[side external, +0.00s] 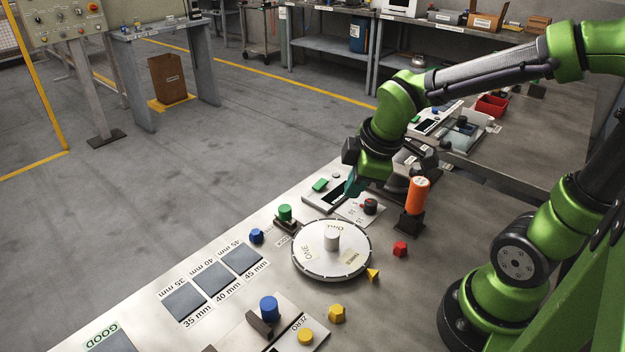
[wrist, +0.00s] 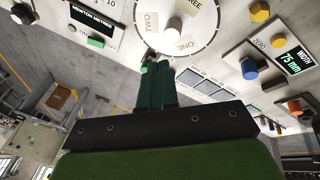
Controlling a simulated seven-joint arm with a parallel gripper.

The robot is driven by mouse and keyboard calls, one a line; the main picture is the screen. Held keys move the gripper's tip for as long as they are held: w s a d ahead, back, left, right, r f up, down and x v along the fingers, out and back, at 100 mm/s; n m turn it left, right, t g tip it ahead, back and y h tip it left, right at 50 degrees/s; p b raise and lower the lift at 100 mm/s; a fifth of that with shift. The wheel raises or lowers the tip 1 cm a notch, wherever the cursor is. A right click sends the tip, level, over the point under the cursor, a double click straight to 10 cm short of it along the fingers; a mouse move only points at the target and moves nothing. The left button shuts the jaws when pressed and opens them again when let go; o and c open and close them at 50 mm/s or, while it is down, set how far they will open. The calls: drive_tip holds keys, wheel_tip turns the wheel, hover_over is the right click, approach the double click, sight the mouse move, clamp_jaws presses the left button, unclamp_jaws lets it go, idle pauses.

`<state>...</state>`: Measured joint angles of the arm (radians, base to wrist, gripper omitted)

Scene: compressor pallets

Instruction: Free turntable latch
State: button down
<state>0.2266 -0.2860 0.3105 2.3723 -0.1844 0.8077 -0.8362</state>
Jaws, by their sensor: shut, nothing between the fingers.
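The turntable (side external: 331,262) is a round white disc with ONE, TWO and THREE labels and a pale cylinder (side external: 331,238) at its centre. It also shows at the top of the wrist view (wrist: 178,45). A green knob (side external: 285,211) on a dark base stands just beyond the disc's left rim; I cannot tell for sure that it is the latch. My gripper (side external: 352,187) is shut and empty, above the panel behind the disc. In the wrist view its fingers (wrist: 156,72) point toward the disc's rim, with a green part partly hidden at their tips.
A display panel with a green button (side external: 320,185) lies by my gripper. An orange cylinder (side external: 418,191) stands in a black holder at the right. Red (side external: 400,249), yellow (side external: 337,313) and blue (side external: 256,236) pieces lie around the disc. Grey size pads (side external: 213,277) lie front left.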

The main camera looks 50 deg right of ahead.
sight(287, 209)
drive_tip(key=w+a+f+n, duration=0.1)
drive_tip(key=w+f+n, duration=0.2)
drive_tip(key=n, duration=0.5)
drive_tip(key=w+f+n, duration=0.3)
drive_tip(key=f+n, duration=0.2)
drive_tip(key=n, duration=0.4)
drive_tip(key=w+a+f+n, duration=0.1)
drive_tip(key=w+f+n, duration=0.2)
drive_tip(key=n, duration=0.6)
drive_tip(key=shift+w+a+f, duration=0.3)
drive_tip(key=shift+f, duration=0.2)
drive_tip(key=w, duration=0.3)
drive_tip(key=shift+w+d+f, duration=0.15)
drive_tip(key=shift+d+f, duration=0.1)
drive_tip(key=shift+d, duration=0.1)
drive_tip(key=shift+w+d, duration=0.1)
drive_tip(key=shift+w, duration=0.4)
drive_tip(key=shift+w+d, duration=0.1)
drive_tip(key=shift+w, duration=1.05)
